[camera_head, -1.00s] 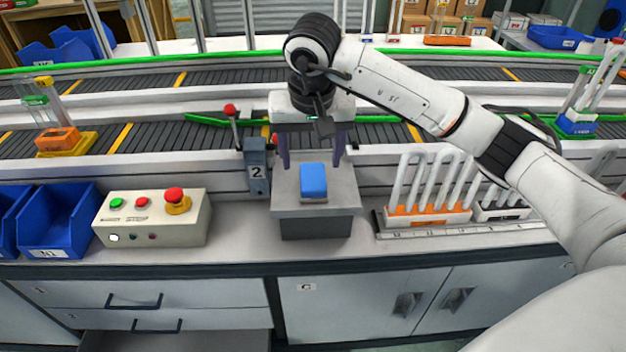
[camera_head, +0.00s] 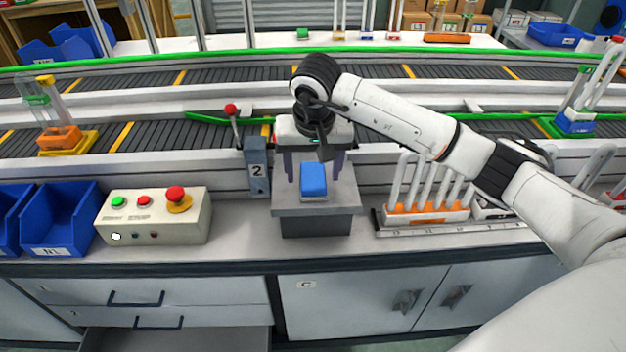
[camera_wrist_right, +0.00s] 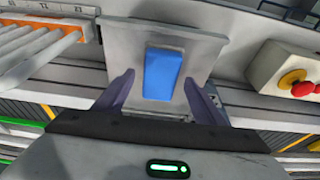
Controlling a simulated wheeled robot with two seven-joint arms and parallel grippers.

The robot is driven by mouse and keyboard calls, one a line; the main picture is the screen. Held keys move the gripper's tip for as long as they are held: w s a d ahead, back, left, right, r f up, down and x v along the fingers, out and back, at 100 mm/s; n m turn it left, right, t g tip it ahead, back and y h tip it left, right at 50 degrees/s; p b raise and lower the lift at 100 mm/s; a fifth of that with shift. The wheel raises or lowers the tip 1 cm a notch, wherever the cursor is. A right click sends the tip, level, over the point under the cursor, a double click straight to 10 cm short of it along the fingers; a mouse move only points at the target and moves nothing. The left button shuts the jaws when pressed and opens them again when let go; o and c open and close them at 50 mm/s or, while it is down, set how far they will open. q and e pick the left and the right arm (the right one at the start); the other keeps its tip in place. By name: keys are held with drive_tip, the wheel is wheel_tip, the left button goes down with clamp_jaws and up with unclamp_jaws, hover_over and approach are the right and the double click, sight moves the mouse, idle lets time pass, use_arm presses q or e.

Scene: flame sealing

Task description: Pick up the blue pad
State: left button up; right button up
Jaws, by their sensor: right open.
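The blue pad (camera_head: 313,178) lies on top of a grey box-shaped stand (camera_head: 341,203) in the middle of the bench. In the right wrist view the blue pad (camera_wrist_right: 163,73) shows between and ahead of the fingertips. My right gripper (camera_head: 314,175) is open and points down over the stand, with its two purple fingers on either side of the pad's far end. In the wrist view the right gripper (camera_wrist_right: 158,82) has nothing between its fingers, and they look apart from the pad. My left gripper is not in view.
A control box (camera_head: 152,228) with buttons and blue bins (camera_head: 58,220) stand left of the stand. A rack of clear tubes on an orange base (camera_head: 428,214) stands close on the right. A post marked 2 (camera_head: 257,170) and the conveyor (camera_head: 225,137) are behind.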

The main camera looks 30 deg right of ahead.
sight(313, 176)
drive_tip(key=shift+f, duration=0.2)
idle(0.3)
drive_tip(key=c, duration=1.2)
drive_tip(key=shift+o, duration=0.2)
drive_tip(key=shift+r, duration=0.55)
wheel_tip(313, 176, up, 10)
drive_tip(key=shift+f+b, duration=0.25)
drive_tip(key=shift+b, duration=0.05)
